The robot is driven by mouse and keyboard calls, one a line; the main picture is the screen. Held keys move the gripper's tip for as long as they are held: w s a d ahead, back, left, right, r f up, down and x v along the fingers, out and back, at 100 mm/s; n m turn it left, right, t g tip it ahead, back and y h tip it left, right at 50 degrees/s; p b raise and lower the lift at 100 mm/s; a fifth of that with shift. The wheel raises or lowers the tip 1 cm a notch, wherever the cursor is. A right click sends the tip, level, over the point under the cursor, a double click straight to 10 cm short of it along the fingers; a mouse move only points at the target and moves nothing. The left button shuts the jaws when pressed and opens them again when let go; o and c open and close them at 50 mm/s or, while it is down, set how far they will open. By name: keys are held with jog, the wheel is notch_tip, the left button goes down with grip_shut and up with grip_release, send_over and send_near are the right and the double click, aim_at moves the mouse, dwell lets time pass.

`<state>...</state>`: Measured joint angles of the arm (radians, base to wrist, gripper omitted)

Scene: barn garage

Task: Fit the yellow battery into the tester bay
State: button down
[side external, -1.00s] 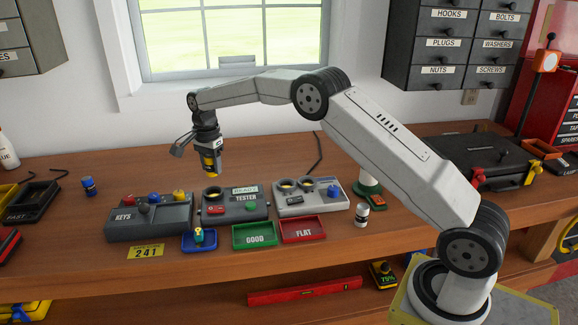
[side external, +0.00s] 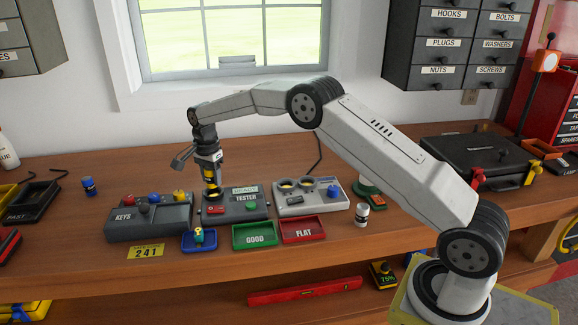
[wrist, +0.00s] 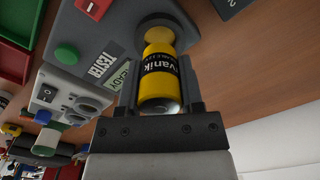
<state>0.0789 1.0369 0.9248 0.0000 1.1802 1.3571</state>
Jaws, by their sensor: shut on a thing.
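The yellow battery (side external: 211,184) is upright in my gripper (side external: 209,176), over the bay at the left of the grey tester (side external: 250,210). In the wrist view the yellow battery (wrist: 160,62) with a black label sits between the two fingers of my gripper (wrist: 158,95). Its far end meets the round bay ring (wrist: 158,20) of the tester (wrist: 105,28). I cannot tell how deep it sits in the bay. The tester has a READY display, a red switch and a green button.
A grey KEYS block (side external: 150,222) stands close on the left. A pale two-hole unit (side external: 310,203) stands on the right. A green GOOD tray (side external: 254,235), a red FLAT tray (side external: 303,229) and a blue tray (side external: 199,241) lie in front.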

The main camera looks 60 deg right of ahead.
jog(key=shift+f, duration=1.1)
jog(key=shift+f, duration=0.25)
dwell(3.9)
jog(key=shift+r, duration=0.85)
jog(key=shift+f, duration=0.7)
dwell(1.2)
